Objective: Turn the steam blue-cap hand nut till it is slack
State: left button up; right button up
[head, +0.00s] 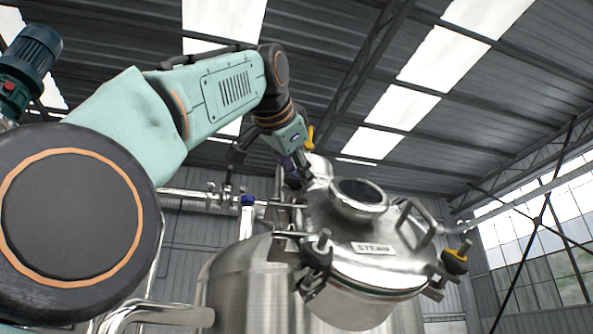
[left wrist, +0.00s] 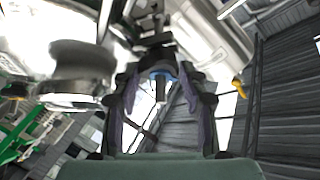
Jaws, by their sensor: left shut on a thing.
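The steam tank's lid carries a plate reading STEAM (head: 373,248) and a round sight port (head: 360,195). My left gripper (head: 300,180) reaches over the back left of the lid, fingers pointing down. In the left wrist view, my left gripper (left wrist: 162,88) is closed around a dark hand nut with a blue cap (left wrist: 160,72), which sits between the two fingers. In the head view the fingers hide most of this nut. A black hand nut (head: 318,255) stands at the lid's front left, and a yellow-capped one (head: 455,260) at its right. My right gripper is out of view.
A bent lid handle (head: 415,222) rises right of the sight port. A blue-topped fitting (head: 248,200) stands left of the lid, near steel pipework (head: 185,197). A yellow part (head: 310,137) shows close behind my left gripper. The space above the lid's right side is free.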

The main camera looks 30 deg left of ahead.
pick_arm(q)
jog(key=shift+w+f, duration=0.15)
jog(key=shift+f, duration=0.15)
jog(key=o, duration=1.1)
jog(key=shift+w+a, duration=0.1)
jog(key=shift+a, duration=0.15)
jog(key=shift+o, duration=0.2)
jog(key=shift+s+d+r, duration=0.2)
jog(key=shift+s, duration=0.05)
jog(key=shift+w+a, duration=0.15)
